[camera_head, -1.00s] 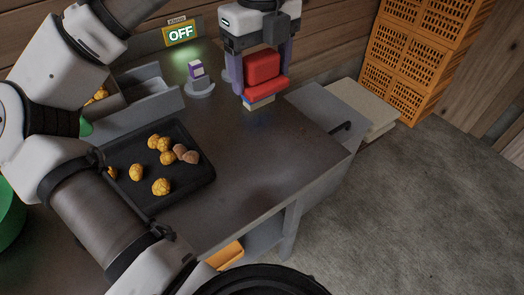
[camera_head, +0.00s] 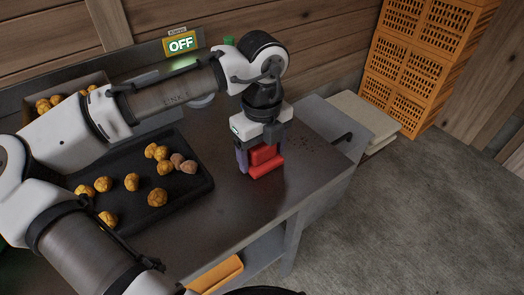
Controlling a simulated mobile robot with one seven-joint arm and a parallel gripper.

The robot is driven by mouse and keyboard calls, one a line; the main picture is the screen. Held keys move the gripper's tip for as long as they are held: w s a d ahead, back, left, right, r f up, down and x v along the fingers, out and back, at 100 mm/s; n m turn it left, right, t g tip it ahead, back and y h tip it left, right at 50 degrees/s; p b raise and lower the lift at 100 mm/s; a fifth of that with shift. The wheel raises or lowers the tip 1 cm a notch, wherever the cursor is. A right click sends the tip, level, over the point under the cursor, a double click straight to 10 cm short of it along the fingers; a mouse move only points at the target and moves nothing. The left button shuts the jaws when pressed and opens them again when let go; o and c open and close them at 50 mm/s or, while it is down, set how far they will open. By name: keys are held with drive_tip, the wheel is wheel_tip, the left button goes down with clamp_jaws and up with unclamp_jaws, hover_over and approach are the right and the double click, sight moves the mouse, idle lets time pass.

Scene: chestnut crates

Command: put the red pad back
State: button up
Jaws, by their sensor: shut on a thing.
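The red pad (camera_head: 267,167) is a red slab with a thicker red block on top. My gripper (camera_head: 262,155) is shut on the red pad's upper block, with a purple finger showing on the left side. The slab hangs below the fingers, low over the metal table (camera_head: 240,205), near its right part. I cannot tell whether it touches the tabletop. The yellow and blue stack seen earlier under the pad is hidden behind my arm and gripper.
A black tray (camera_head: 199,190) with several yellow and brownish chestnuts lies to the left. A sign reading OFF (camera_head: 181,42) stands at the back. Dark crumbs (camera_head: 318,140) lie on the table at right. Orange crates (camera_head: 420,60) stand beyond.

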drive_tip(key=shift+f, duration=0.15)
drive_tip(key=o, duration=0.9)
drive_tip(key=shift+o, duration=0.2)
wheel_tip(320, 180, up, 12)
drive_tip(key=shift+r+p, duration=0.2)
drive_tip(key=shift+p, duration=0.45)
